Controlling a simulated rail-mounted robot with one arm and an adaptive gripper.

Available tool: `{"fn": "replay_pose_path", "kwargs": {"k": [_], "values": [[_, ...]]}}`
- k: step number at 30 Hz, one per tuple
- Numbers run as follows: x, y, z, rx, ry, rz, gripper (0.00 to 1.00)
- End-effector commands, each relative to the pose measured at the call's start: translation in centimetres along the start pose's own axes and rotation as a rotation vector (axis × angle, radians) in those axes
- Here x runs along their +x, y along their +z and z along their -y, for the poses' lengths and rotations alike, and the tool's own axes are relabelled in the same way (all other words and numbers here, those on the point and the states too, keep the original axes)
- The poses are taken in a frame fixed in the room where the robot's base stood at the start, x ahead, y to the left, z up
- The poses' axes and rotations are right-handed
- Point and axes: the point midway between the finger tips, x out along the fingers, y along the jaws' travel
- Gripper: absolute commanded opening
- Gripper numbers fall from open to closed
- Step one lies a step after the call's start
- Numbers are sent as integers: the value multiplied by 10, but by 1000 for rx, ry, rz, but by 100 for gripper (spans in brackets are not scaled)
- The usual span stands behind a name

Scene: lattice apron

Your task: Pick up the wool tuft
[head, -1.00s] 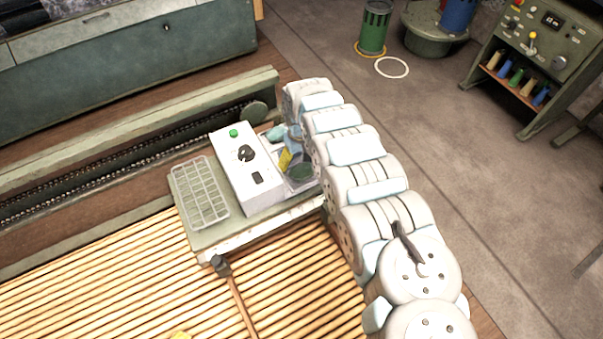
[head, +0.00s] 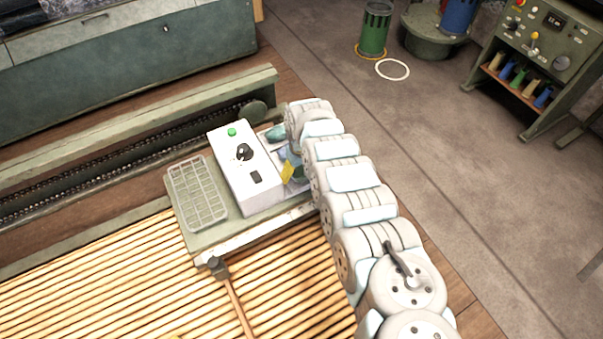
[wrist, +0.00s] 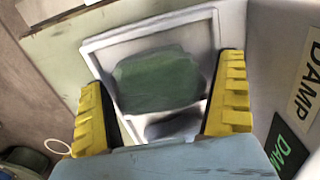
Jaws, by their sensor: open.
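A green, soft-edged lump (wrist: 160,80), which looks like the wool tuft, lies in a white-rimmed tray (wrist: 150,31) in the wrist view. A smaller dark grey lump (wrist: 173,125) lies in the tray's near part. My gripper (wrist: 162,75) is open, its yellow fingers at either side of the green lump, with nothing held between them. I cannot tell how far above the lump the fingertips are. In the head view a yellow finger of my gripper (head: 288,172) shows beside the white control box, and my arm hides most of the tray.
The white control box (head: 237,160) stands close beside my gripper; its side carries a DAMP label (wrist: 305,85) in the wrist view. An empty wire basket (head: 197,195) is left of it. Wooden slats (head: 120,270) spread in front.

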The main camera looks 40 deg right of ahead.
Motion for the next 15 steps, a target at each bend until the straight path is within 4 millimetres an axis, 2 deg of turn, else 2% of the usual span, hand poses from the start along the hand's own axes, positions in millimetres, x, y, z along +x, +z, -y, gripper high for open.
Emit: {"fn": "replay_pose_path", "kwargs": {"k": [3, 4, 8, 13, 15], "values": [[-1, 0, 0, 0, 0, -1, 100], [-1, 0, 0, 0, 0, -1, 97], [-1, 0, 0, -1, 0, -1, 60], [-1, 0, 0, -1, 0, -1, 59], [-1, -1, 0, -1, 0, -2, 55]]}}
